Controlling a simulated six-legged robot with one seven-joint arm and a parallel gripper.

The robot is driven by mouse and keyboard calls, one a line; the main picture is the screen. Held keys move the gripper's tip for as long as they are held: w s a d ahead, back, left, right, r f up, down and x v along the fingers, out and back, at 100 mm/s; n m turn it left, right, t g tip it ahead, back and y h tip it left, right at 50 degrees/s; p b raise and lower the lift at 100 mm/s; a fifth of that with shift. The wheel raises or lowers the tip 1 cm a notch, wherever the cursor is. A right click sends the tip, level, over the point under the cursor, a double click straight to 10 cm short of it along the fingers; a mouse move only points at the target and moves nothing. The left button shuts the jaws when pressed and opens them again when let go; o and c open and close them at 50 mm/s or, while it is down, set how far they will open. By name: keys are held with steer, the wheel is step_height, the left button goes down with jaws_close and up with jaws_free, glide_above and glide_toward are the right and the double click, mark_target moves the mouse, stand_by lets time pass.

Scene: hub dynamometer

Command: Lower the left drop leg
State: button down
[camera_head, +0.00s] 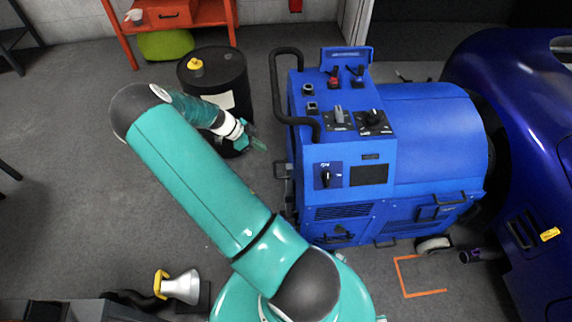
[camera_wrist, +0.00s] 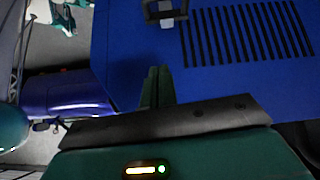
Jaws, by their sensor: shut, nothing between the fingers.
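The blue hub dynamometer (camera_head: 435,140) stands right of centre in the head view. A dark bracket-like part (camera_head: 283,170) sticks out from its left side; I cannot tell whether it is the left drop leg. My gripper (camera_head: 258,145) is left of the machine's left side, apart from it in the picture. In the wrist view, my gripper (camera_wrist: 157,86) has its green fingers together, with nothing between them. A blue panel (camera_wrist: 125,45) with slots fills much of that view, and a dark square-framed fitting (camera_wrist: 166,10) is on it at the top.
A black drum (camera_head: 222,85) stands behind my gripper, with a red workbench (camera_head: 170,22) farther back. A dark blue car (camera_head: 520,110) is close on the machine's right. A silver cone-shaped item (camera_head: 183,287) is at lower left. The grey floor at left is mostly clear.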

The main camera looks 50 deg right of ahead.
steer(key=shift+s+d+f+m+g+h, duration=0.2)
steer(key=shift+s+d+f+m, duration=0.1)
steer(key=shift+d+f, duration=0.3)
steer(key=shift+s+d+f+m+g+h, duration=0.2)
steer(key=shift+s+d+f+m, duration=0.1)
steer(key=shift+d+f, duration=0.3)
steer(key=shift+f, duration=0.1)
steer(key=w+a+f+x, duration=0.1)
steer(key=f+x, duration=0.1)
steer(key=x, duration=1)
steer(key=shift+f, duration=0.35)
step_height(320, 180, down, 9)
steer(key=shift+a+f, duration=0.1)
steer(key=shift+a, duration=0.05)
